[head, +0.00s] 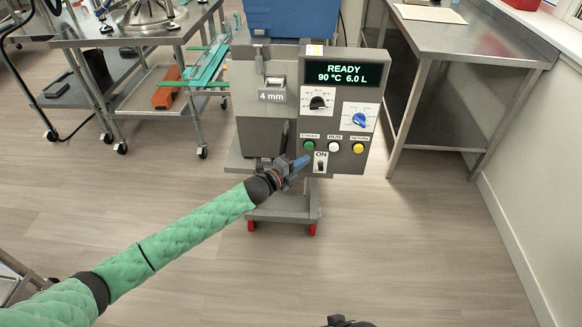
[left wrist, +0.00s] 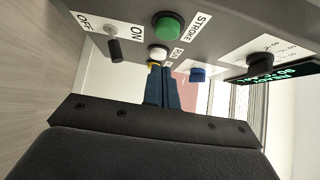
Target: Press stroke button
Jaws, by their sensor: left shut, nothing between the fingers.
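The green stroke button (head: 308,145) is at the left of the button row on the machine's control panel, under a STROKE label. It also shows in the left wrist view (left wrist: 168,27), uncovered. My left gripper (head: 303,162) is shut and empty, just below the green button in the head view. In the left wrist view its blue fingertips (left wrist: 161,72) are together, below the green button in the picture and close to the white button. I see no contact with the green button. A dark part at the bottom edge of the head view seems to be my right gripper; its fingers are hidden.
The white run button (head: 333,146), yellow button (head: 358,148) and ON switch (head: 320,161) sit close to the green one. A black knob (head: 318,102), blue knob (head: 360,119) and READY display (head: 342,73) are above. A steel table (head: 470,45) stands right; floor in front is clear.

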